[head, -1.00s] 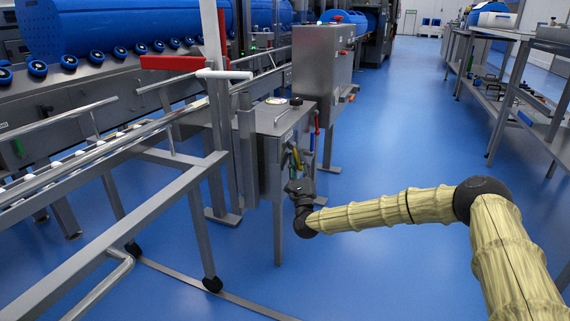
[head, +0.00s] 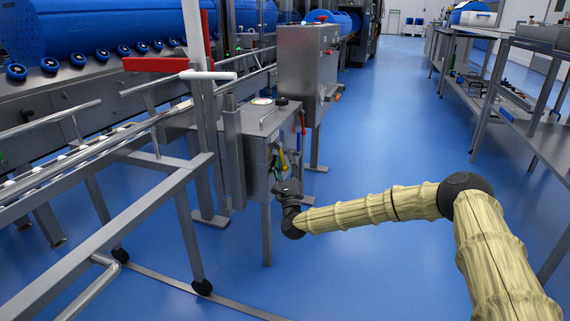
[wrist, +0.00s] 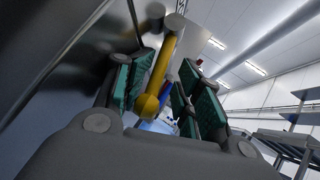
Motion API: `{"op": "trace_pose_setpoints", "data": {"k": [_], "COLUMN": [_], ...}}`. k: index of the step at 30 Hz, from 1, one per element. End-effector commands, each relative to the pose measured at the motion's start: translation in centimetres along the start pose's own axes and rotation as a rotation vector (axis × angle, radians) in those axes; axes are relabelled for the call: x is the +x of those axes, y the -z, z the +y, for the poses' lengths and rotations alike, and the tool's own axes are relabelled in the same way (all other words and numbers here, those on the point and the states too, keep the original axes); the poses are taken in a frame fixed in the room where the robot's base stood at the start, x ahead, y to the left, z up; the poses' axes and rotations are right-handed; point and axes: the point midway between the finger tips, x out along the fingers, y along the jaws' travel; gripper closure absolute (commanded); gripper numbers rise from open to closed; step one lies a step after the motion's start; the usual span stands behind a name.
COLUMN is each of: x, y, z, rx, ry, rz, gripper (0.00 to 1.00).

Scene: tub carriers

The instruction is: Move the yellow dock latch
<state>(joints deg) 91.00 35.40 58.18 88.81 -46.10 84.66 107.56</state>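The yellow dock latch (wrist: 160,75) shows in the wrist view as a slanted bar with a rounded knob at its lower end. In the head view the yellow latch (head: 282,158) is small, on the side of the grey metal box (head: 257,150). My gripper (head: 287,186) is just below it there, at the end of my arm. In the wrist view my gripper (wrist: 162,92) is open, with its green-padded fingers on either side of the latch. The latch lies close to the left finger; I cannot tell whether they touch. A gap shows toward the right finger.
A red lever (head: 303,121) and a blue handle (head: 298,143) are beside the latch on the box. A grey rail frame (head: 150,212) stands to the left. A taller grey cabinet (head: 300,62) stands behind. Blue floor (head: 390,130) is open to the right.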

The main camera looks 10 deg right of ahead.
Motion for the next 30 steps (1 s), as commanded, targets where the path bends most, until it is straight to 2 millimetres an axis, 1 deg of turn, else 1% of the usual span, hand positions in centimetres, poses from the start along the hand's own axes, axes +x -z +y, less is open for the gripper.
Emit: {"op": "trace_pose_setpoints", "data": {"k": [7, 11, 14, 24, 30], "x": [0.2, -0.2, -1.0, -5.6, -7.4], "y": [-0.2, -0.1, -0.1, 0.0, 0.0], "z": [-0.2, -0.2, -0.2, -0.1, 0.0], "rx": [0.0, 0.0, 0.0, 0.001, 0.001], "ry": [0.004, 0.004, 0.003, 0.001, 0.0], "rz": [-0.003, -0.003, -0.002, 0.0, 0.0], "gripper": [0.67, 0.67, 0.67, 0.67, 0.67]}}
